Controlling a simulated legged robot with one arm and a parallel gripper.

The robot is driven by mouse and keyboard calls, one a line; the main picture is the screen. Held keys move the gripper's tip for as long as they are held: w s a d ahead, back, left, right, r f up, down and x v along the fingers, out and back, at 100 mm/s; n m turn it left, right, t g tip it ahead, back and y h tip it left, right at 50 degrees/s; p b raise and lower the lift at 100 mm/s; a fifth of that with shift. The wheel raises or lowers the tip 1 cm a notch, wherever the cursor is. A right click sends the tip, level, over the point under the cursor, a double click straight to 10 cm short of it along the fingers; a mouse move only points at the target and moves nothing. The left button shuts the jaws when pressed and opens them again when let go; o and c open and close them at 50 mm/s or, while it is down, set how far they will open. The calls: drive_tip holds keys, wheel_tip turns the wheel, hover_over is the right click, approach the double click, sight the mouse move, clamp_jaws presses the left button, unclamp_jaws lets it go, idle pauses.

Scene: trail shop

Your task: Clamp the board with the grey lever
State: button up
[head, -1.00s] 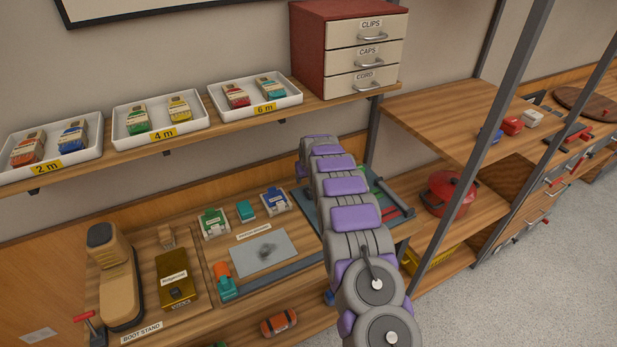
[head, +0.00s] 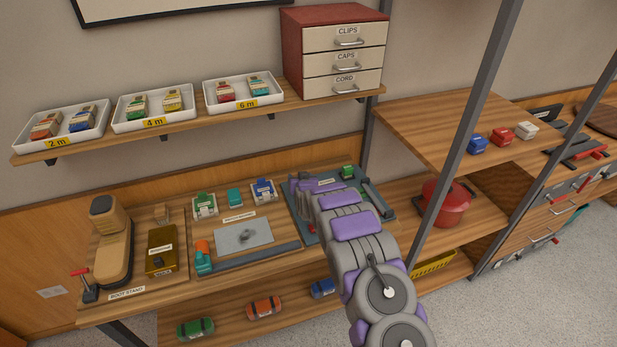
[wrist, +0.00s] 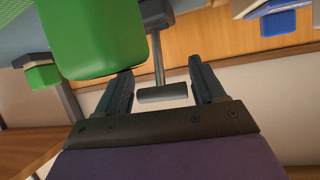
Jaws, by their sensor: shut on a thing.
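My gripper (wrist: 160,84) shows in the wrist view with a dark finger on each side of a grey lever's crossbar (wrist: 162,93). The fingers are shut on this lever, whose grey stem runs upward in the picture. A large green block (wrist: 92,35) is close beside the left finger. In the head view my arm reaches over a slate-blue fixture (head: 303,222) at the bench's right end and hides much of it. A green block (head: 348,172) shows at the fixture's back. My fingers are hidden there, and I cannot make out the board.
A light grey plate (head: 243,237) and a boot stand (head: 110,245) are to the left on the bench. A shelf with white trays (head: 155,112) and a drawer cabinet (head: 334,50) is above. A dark upright post (head: 478,110) stands right of my arm.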

drive_tip(key=shift+s+a+f, duration=0.15)
drive_tip(key=shift+a, duration=0.05)
drive_tip(key=shift+d+f+t+y, duration=0.15)
drive_tip(key=shift+d+t+y, duration=0.2)
drive_tip(key=shift+t, duration=0.25)
drive_tip(key=shift+s+a+f, duration=0.1)
drive_tip(key=shift+a+f, duration=0.05)
drive_tip(key=o, duration=1.4)
drive_tip(key=shift+r, duration=0.2)
drive_tip(key=shift+v, duration=0.85)
drive_tip(key=p+v, duration=0.2)
drive_tip(key=v, duration=1.3)
drive_tip(key=shift+s+p, duration=0.25)
drive_tip(key=shift+p, duration=0.15)
